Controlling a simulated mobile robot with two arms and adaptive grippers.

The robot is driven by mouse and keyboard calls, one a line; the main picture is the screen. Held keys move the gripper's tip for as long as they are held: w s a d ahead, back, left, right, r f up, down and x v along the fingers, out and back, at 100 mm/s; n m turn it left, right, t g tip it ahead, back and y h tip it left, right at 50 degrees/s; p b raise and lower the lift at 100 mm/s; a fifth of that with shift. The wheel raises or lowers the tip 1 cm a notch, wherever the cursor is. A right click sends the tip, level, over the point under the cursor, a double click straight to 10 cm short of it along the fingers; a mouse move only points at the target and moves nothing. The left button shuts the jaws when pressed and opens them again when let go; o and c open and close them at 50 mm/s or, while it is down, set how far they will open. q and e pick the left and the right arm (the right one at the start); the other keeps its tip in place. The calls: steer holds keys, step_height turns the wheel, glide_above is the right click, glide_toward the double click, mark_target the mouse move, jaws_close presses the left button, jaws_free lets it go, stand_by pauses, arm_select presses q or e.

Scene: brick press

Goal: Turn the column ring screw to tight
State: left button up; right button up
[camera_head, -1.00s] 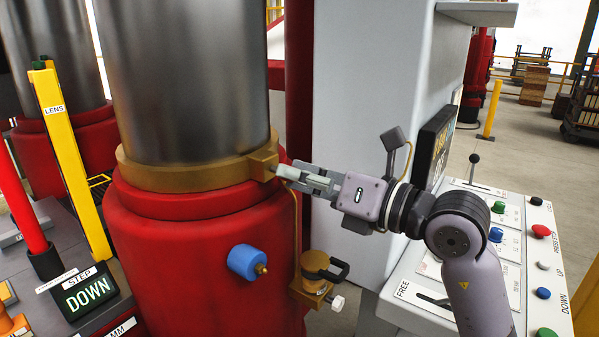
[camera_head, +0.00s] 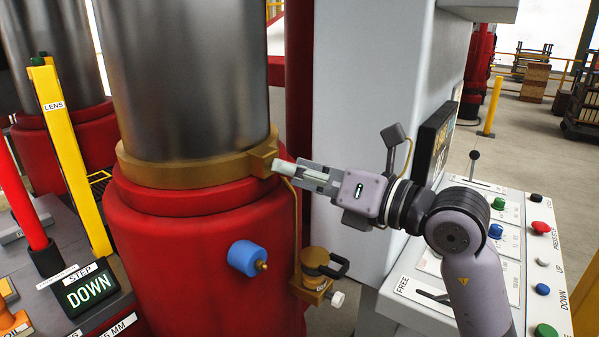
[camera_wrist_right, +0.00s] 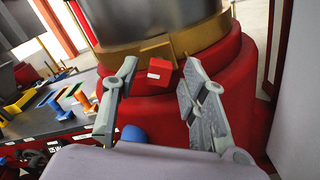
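The brass column ring (camera_head: 185,168) circles the steel column on top of the red base, with a square lug (camera_head: 263,158) at its right side. My right gripper (camera_head: 284,168) points left at the lug, its fingertips close beside it. In the right wrist view the gripper's two fingers (camera_wrist_right: 160,66) are spread apart. A small red block with a white label (camera_wrist_right: 160,73) shows between them, in front of the brass ring (camera_wrist_right: 150,50). No finger visibly touches the block. The screw itself I cannot make out clearly in the head view. My left gripper is not in view.
A blue knob (camera_head: 243,257) and a brass fitting with a black handle (camera_head: 316,272) stick out from the red base below. A white control panel (camera_head: 500,262) with coloured buttons stands at the right. A yellow post labelled LENS (camera_head: 68,150) stands at the left.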

steer(key=v, duration=1.2)
